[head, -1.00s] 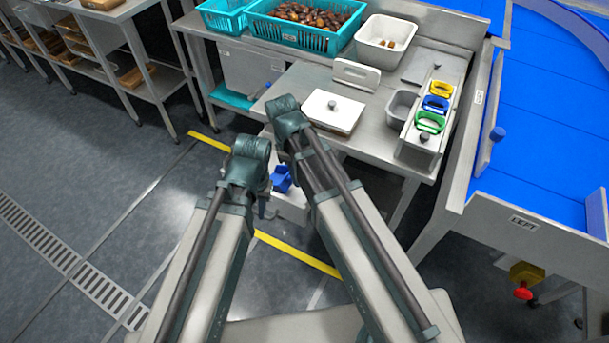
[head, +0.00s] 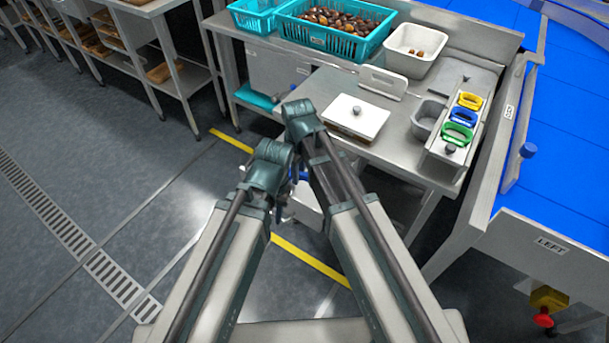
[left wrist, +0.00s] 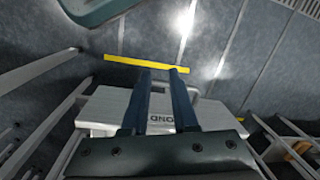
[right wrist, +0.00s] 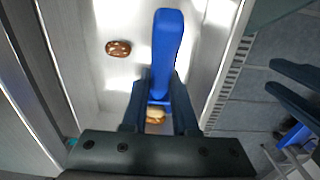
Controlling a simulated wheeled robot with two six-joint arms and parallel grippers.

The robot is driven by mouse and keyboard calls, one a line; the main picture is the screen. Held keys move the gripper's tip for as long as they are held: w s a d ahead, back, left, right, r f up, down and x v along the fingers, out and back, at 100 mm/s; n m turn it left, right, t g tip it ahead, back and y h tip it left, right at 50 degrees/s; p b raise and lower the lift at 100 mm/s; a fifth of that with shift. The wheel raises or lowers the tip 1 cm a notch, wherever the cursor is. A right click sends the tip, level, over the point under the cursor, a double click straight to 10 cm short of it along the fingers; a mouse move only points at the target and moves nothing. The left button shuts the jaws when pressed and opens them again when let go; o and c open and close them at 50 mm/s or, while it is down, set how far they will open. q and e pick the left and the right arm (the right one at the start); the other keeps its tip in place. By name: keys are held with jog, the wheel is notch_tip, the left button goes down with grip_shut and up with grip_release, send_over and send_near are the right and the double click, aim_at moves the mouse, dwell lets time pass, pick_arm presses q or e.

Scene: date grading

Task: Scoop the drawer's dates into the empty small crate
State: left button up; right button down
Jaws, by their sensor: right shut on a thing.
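The drawer (head: 306,212) is pulled out below the steel table, mostly hidden behind my arms. In the right wrist view, its pale interior (right wrist: 118,85) holds a brown date (right wrist: 118,47). My right gripper (right wrist: 160,88) is shut on a blue scoop (right wrist: 168,40) over the drawer. A light brown piece (right wrist: 155,116) shows between its fingers; I cannot tell whether it lies in the scoop. My left gripper (left wrist: 162,72) is open, its fingers apart over the labelled drawer front (left wrist: 105,105). A small teal crate (head: 252,22) stands at the table's back left; its visible inside looks empty.
A large teal crate of dates (head: 318,42) and a white tub (head: 397,62) with a few dates stand at the back. A scale (head: 345,122), a grey bin (head: 420,128) and coloured rings (head: 457,134) are on the table. A blue conveyor (head: 578,135) lies right.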

jog(key=shift+w+a+f, duration=0.3)
jog(key=shift+a+f, duration=0.05)
jog(key=shift+a, duration=0.05)
jog(key=shift+s+d+f+t+y+b, duration=0.45)
jog(key=shift+f+y+b, duration=0.2)
jog(key=shift+b, duration=0.3)
jog(key=f+y+b, duration=0.1)
jog(key=d+f+t+b, duration=0.1)
jog(key=b, duration=0.1)
jog(key=s+f+t+y+b, duration=0.1)
jog(key=b, duration=0.1)
jog(key=shift+d+y, duration=0.25)
jog(key=shift+y, duration=0.1)
jog(key=shift+d+f+t+y+b, duration=0.1)
jog(key=shift+f+t+y+b, duration=0.15)
jog(key=shift+b, duration=0.25)
jog(key=shift+t+y+b, duration=0.4)
jog(key=shift+y+b, duration=0.15)
jog(key=shift+b, duration=0.15)
jog(key=shift+s+d+f, duration=0.1)
jog(key=shift+s+d+y+b, duration=0.2)
jog(key=shift+y+b, duration=0.2)
jog(key=shift+b, duration=0.25)
jog(key=shift+t, duration=0.3)
